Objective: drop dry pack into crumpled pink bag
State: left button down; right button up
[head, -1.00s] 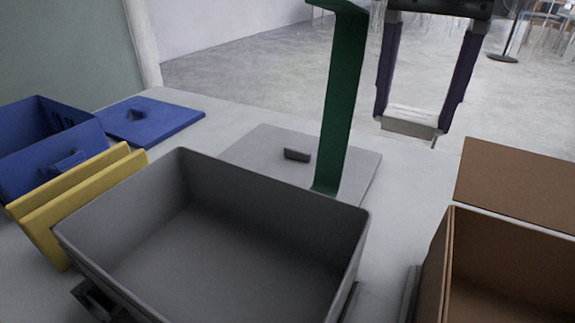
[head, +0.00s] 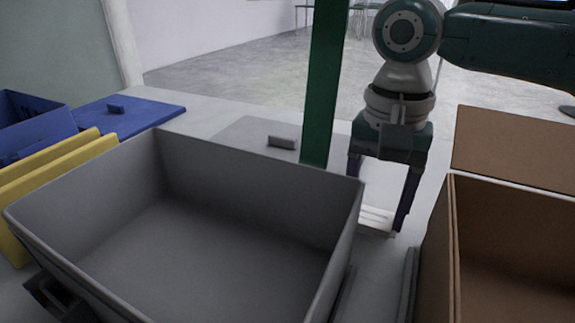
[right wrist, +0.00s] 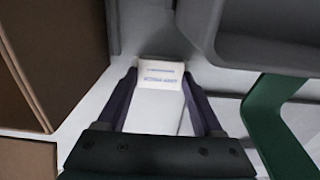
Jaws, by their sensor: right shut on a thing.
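A small white pack with printed lettering (right wrist: 160,75) is held between the two dark fingers of my right gripper (right wrist: 160,79). In the head view the right gripper (head: 378,214) points down, with the white pack (head: 374,222) between its fingertips. It is in the gap between the grey bin and the brown box, to the right of the green post. I cannot tell whether the pack touches the table. No pink bag can be made out in either view. My left gripper is not in view.
An empty-looking grey bin (head: 270,182) fills the front middle. A brown box (head: 453,245) stands at the right. A green upright post (head: 321,90) rises behind the bin. A blue box (head: 40,112), a blue lid (head: 125,117) and yellow panels (head: 60,165) are at the left.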

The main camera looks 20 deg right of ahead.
jog(key=shift+f, duration=0.55)
jog(key=shift+f, duration=0.1)
jog(key=o, duration=1.3)
